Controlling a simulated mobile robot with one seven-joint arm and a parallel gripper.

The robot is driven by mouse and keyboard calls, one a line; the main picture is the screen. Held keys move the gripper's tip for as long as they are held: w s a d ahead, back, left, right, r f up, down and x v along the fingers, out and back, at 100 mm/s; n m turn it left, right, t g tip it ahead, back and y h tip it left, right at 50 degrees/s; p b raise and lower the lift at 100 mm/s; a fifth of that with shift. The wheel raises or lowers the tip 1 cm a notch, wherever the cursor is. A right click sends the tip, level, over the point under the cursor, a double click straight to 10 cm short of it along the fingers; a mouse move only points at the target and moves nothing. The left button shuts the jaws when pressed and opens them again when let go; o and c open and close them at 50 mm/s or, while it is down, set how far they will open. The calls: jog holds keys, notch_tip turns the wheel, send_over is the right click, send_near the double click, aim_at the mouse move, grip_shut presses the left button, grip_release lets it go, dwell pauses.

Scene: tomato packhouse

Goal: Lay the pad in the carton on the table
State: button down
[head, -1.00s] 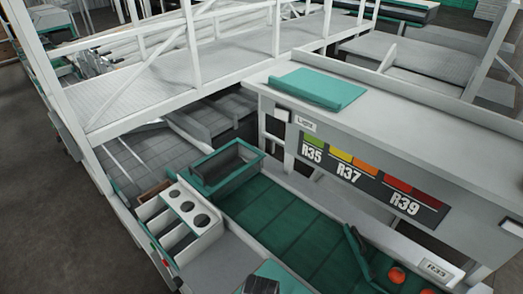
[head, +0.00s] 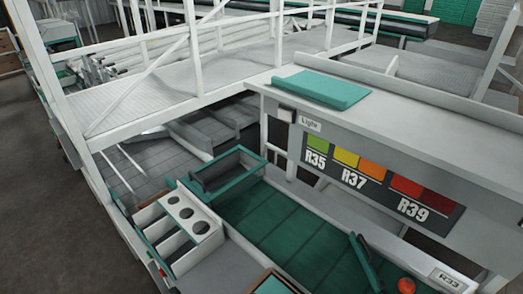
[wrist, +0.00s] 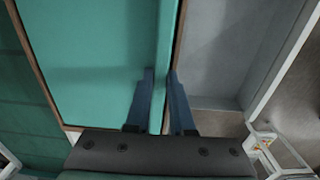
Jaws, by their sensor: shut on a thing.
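In the wrist view, a flat teal pad (wrist: 95,70) with a raised lip along its right side fills the left half. The brown edge of the carton (wrist: 40,75) runs around its left, near and right sides. My gripper (wrist: 160,80) is shut on the pad's lip, its blue fingers either side of it. The pad lies within the carton's outline; whether it rests on the bottom is unclear. In the head view, a corner of the carton (head: 252,284) with teal inside shows at the bottom edge. My gripper is out of that view.
A second teal pad (head: 318,90) lies on the grey ledge above the colour chart (head: 380,185). A teal bin (head: 228,172) and a white holder with round holes (head: 187,213) stand beside the green belt (head: 285,225). A tomato (head: 406,285) is at lower right.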

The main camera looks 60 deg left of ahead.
jog(key=shift+s+d+f, duration=0.15)
jog(key=shift+f, duration=0.2)
jog(key=c, duration=0.7)
grip_release()
jog(key=shift+f, duration=0.1)
jog(key=shift+s, duration=0.1)
jog(key=shift+c, duration=1.6)
jog(key=r+p, duration=0.6)
jog(key=shift+w+r+p, duration=0.25)
jog(key=shift+p, duration=0.1)
